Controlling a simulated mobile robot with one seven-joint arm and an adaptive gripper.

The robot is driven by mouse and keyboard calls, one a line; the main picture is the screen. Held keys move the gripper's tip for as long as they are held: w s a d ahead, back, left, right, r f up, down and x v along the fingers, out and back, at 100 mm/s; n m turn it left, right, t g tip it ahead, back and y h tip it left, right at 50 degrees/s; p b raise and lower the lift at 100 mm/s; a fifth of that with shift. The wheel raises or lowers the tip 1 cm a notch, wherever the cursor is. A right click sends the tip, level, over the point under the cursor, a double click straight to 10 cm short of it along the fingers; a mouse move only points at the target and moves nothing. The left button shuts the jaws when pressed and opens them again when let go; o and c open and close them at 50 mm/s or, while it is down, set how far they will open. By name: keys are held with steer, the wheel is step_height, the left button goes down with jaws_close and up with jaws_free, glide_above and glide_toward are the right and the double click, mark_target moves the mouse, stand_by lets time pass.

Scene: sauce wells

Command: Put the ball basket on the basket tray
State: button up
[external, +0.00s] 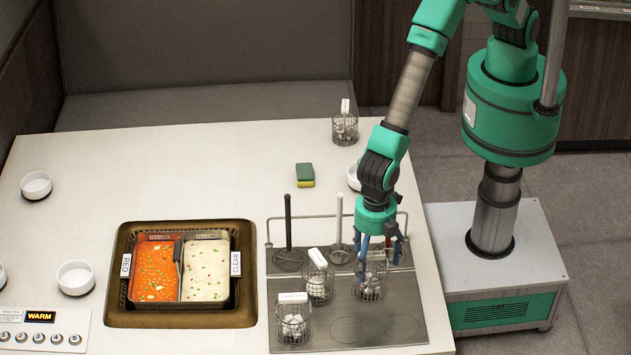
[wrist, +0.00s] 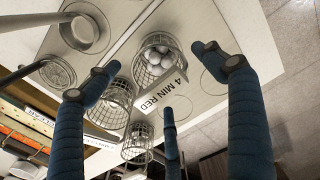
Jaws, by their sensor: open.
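A round wire basket (external: 370,291) stands on the grey metal basket tray (external: 400,325), at its right side. My gripper (external: 379,250) is right above it, fingers pointing down around its top. In the wrist view the basket (wrist: 149,72) holds white balls and lies between my spread blue fingers (wrist: 158,82). A "4 MIN RED" label (wrist: 166,96) shows beside it. The fingers look apart from the basket, but contact is partly hidden in the external view. Two more wire baskets stand on the tray, one at the middle (external: 319,287) and one at the front left (external: 293,325).
A pot (external: 180,270) with red and white soups is left of the tray. A black-handled ladle (external: 288,225) and a light-handled one (external: 339,222) stand at the tray's back. Another wire basket (external: 345,130), a sponge (external: 305,175) and white bowls (external: 76,277) are on the table.

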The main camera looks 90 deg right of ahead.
step_height(320, 180, up, 8)
stand_by(0.4)
stand_by(0.6)
